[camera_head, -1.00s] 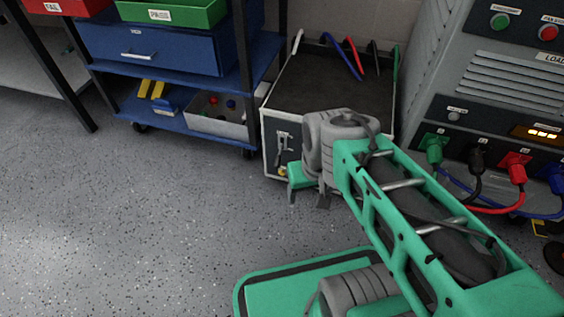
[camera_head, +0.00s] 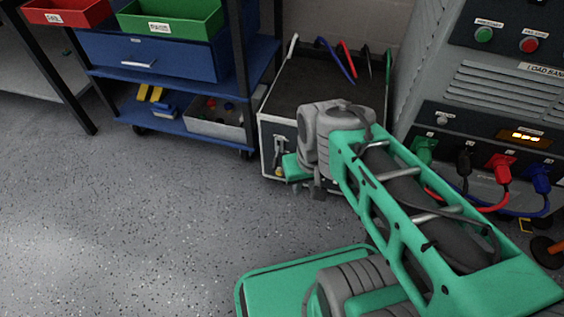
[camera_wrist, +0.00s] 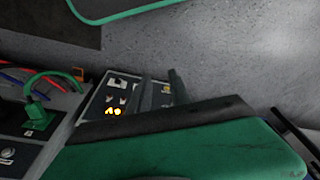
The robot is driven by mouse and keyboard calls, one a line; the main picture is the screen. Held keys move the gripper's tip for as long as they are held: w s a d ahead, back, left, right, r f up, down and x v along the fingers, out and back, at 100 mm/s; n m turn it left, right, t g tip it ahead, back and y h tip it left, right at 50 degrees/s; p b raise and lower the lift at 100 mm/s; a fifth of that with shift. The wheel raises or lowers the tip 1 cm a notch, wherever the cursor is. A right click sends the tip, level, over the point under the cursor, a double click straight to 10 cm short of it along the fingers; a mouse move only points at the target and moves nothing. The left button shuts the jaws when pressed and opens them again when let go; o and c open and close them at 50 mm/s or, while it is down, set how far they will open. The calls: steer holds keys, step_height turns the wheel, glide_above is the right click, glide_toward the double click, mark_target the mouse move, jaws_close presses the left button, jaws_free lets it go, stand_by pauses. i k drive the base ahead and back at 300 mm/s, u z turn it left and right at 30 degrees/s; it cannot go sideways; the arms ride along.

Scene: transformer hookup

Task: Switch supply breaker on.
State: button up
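A low box with a dark top (camera_head: 318,85) stands against the wall in the head view. My gripper (camera_head: 312,188) is low in front of this face, partly hidden by my wrist. In the wrist view a panel (camera_wrist: 113,90) with small fittings and glowing amber digits shows beyond my green hand. Dark finger-like shapes (camera_wrist: 160,93) overlap the panel's right part. Their opening and any contact are unclear.
A grey cabinet (camera_head: 480,80) with buttons, an amber display and green, black, red and blue plugs stands at right. A blue shelf cart (camera_head: 180,125) with bins stands at left. Open floor (camera_head: 150,220) lies at left.

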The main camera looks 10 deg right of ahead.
mark_target(274, 164)
steer(key=z, duration=0.55)
steer(key=k, duration=1.25)
steer(key=u, duration=0.25)
steer(key=i, duration=0.6)
steer(key=u, duration=0.55)
steer(key=i, duration=1.15)
steer(key=z, duration=0.65)
